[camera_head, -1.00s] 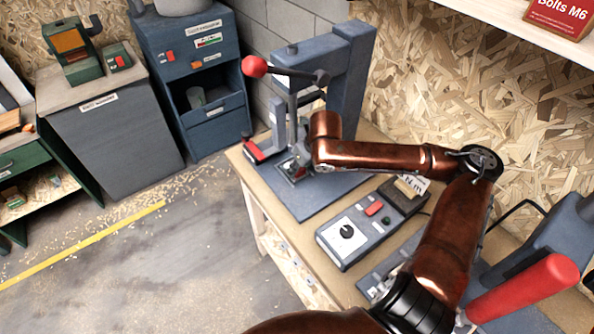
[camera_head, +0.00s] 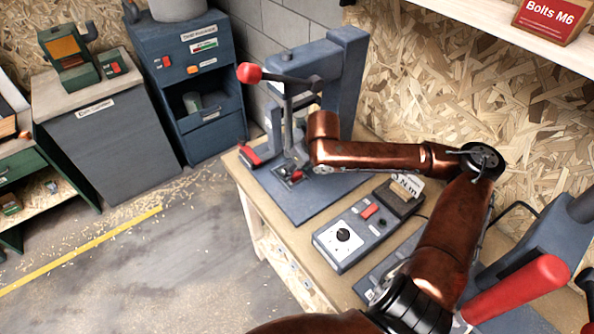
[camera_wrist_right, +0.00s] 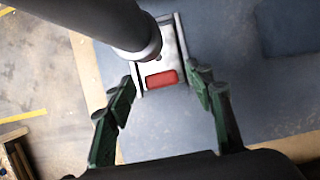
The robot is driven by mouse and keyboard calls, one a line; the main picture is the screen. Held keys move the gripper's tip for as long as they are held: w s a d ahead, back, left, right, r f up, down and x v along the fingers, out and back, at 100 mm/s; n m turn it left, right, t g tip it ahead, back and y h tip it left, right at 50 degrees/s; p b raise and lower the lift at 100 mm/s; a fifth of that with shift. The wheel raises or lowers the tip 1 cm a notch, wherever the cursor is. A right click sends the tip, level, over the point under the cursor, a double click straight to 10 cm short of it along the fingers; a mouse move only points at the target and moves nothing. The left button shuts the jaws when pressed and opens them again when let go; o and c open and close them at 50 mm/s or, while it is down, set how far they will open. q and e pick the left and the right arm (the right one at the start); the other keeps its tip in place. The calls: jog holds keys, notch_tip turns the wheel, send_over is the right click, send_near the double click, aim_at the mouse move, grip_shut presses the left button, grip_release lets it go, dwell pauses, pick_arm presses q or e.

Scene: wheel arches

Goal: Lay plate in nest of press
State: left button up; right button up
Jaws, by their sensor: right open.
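The press (camera_head: 345,85) is blue-grey, with a tall column and a red-knobbed lever, at the back of the bench. In the right wrist view its grey round ram (camera_wrist_right: 140,35) hangs over a light metal nest (camera_wrist_right: 178,45). A red rectangular piece (camera_wrist_right: 161,79) lies at the nest's near end; I cannot tell whether it is the plate or part of the nest. My right gripper (camera_wrist_right: 164,80) has its green fingers apart, one on each side of the nest's near end, with nothing clamped between them. In the head view the right gripper (camera_head: 298,166) is small and partly hidden at the press. My left gripper is out of view.
A control box (camera_head: 345,238) with a dial and red button stands on the bench in front of the press. A red-handled tool (camera_head: 520,290) is at the lower right. Grey cabinets (camera_head: 105,135) stand across the floor to the left.

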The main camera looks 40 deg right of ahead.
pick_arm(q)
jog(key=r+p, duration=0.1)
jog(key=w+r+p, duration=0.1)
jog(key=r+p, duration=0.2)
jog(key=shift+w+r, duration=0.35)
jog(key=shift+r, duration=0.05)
pick_arm(e)
jog(key=v, duration=1)
jog(key=shift+w, duration=0.1)
